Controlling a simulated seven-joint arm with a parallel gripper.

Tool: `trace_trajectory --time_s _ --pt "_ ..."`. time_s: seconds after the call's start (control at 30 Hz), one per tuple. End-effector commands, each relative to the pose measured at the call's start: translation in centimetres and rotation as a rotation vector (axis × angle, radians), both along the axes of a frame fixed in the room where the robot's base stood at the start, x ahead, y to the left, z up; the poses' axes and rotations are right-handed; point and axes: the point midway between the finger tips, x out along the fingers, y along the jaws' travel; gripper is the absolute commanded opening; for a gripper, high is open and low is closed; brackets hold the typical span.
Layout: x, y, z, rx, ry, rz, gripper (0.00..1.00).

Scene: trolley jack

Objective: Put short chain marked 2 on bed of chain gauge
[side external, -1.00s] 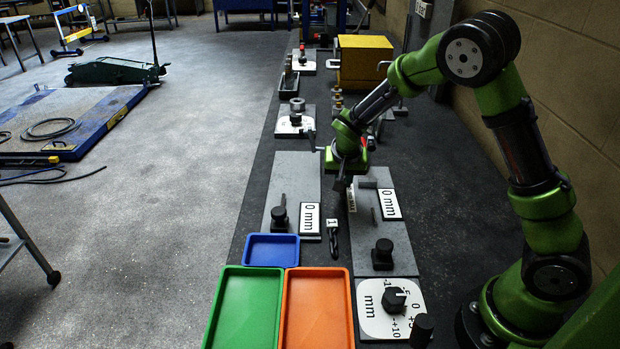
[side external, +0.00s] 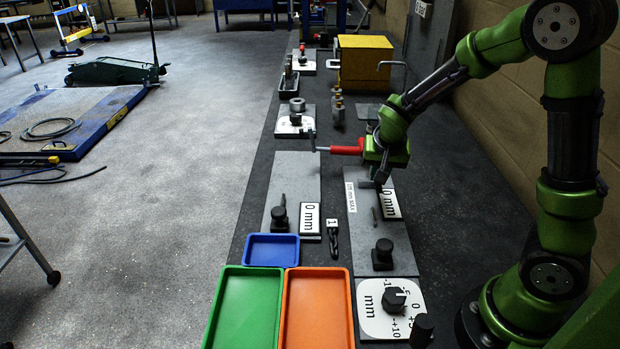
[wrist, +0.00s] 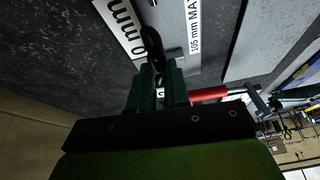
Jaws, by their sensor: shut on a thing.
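My gripper (side external: 380,180) is over the far end of the right grey plate (side external: 365,240), which carries a "105 mm MAX" strip and a "0 mm" label (side external: 392,204). The wrist view shows the gripper's fingers (wrist: 158,85) shut on a dark chain (wrist: 152,42), whose links stick out past the fingertips towards the plate. No number shows on the held chain. Whether it touches the plate is unclear. Another short chain (side external: 333,238), with a tag marked 1, lies on the bench between the two grey plates.
A left grey plate (side external: 292,170) has its own "0 mm" label and a black knob. A red-handled tool (side external: 346,150) is beside my gripper. Blue (side external: 271,250), green (side external: 243,305) and orange (side external: 316,305) trays stand in front. A black knob (side external: 383,250) stands on the right plate's near end.

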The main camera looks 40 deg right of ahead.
Motion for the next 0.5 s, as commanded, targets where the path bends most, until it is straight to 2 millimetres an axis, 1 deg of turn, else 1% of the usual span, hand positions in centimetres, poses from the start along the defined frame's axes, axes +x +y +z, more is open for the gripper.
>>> trace_trajectory --time_s 0.03,0.1,0.17,0.3,0.5 --pt "0.5 -0.2 0.6 -0.003 -0.002 0.017 0.0" --pt "1.0 0.4 0.9 -0.01 0.012 0.065 0.0" --pt "0.9 0.5 0.1 -0.015 0.027 0.083 0.0" --pt "0.8 0.5 -2.2 -0.017 0.035 0.093 0.0" --pt "0.8 0.6 -4.4 -0.017 0.033 0.092 0.0"
